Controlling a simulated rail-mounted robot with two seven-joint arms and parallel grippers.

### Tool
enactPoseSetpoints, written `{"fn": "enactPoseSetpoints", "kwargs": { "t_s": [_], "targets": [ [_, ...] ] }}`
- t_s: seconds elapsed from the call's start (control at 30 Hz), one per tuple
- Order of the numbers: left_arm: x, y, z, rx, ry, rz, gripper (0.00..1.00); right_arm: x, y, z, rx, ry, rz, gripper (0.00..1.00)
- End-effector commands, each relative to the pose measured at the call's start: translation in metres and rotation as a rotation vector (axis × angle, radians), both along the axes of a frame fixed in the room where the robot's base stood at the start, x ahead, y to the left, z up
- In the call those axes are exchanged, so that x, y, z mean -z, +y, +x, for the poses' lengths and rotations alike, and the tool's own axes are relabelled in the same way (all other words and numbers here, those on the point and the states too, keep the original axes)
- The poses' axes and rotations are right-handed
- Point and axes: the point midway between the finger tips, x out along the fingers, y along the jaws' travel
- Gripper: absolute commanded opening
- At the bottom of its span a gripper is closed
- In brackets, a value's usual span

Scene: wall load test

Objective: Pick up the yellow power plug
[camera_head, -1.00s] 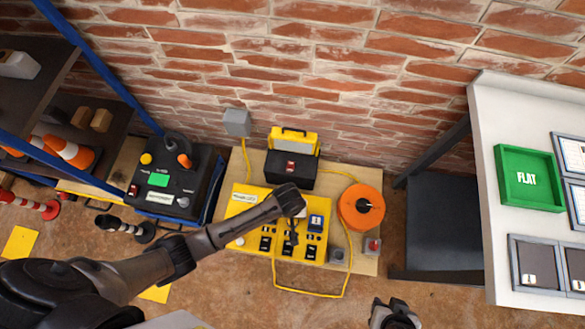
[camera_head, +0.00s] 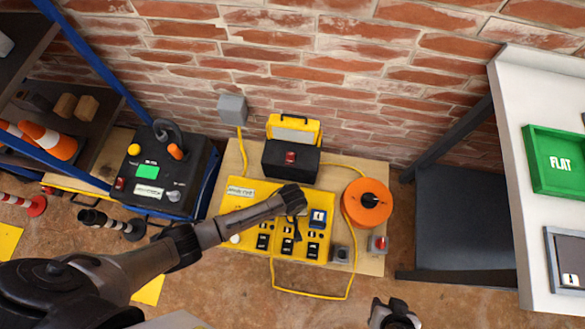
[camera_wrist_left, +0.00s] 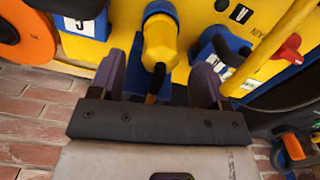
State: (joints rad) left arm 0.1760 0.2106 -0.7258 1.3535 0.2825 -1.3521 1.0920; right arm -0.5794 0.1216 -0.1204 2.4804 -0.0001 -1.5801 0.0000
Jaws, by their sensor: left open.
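The yellow power plug (camera_wrist_left: 160,45) shows in the left wrist view, with a blue collar at its far end and a dark tip or cable at its near end. It stands between the two dark fingers of my left gripper (camera_wrist_left: 160,72), which is open, with a finger on each side; contact is not clear. In the head view, my left gripper (camera_head: 294,226) is over the yellow panel (camera_head: 240,205), and its wrist hides the plug. My right gripper (camera_head: 395,312) is at the bottom edge, away from the panel, and its fingers are unclear.
An orange cable reel (camera_head: 362,212) and a small red-button box (camera_head: 378,244) are right of the panel. A black and yellow case (camera_head: 290,162) stands behind it. A blue socket (camera_head: 317,219) is near my left gripper. A yellow cable (camera_head: 310,293) loops in front.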

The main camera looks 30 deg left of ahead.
Motion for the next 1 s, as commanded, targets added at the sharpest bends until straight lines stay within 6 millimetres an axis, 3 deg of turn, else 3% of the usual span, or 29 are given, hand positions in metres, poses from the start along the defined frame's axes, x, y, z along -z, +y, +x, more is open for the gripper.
{"fn": "enactPoseSetpoints", "kwargs": {
  "t_s": [0.27, 0.6, 0.9, 1.0],
  "targets": [
    [0.013, 0.0, -0.001, 0.001, -0.001, 0.0, 0.7, 0.012, -0.001, -0.001, -0.003, 0.001, -0.004, 0.43],
    [0.05, -0.001, -0.002, 0.001, -0.001, 0.0, 0.7, 0.046, 0.0, -0.001, 0.0, 0.002, 0.0, 0.43],
    [0.052, -0.001, -0.003, 0.0, -0.001, 0.0, 0.7, 0.047, 0.002, -0.001, 0.005, 0.003, 0.005, 0.43],
    [0.052, -0.001, -0.003, 0.0, -0.001, 0.0, 0.61, 0.047, 0.002, -0.001, 0.004, 0.002, 0.006, 0.43]
  ]
}}
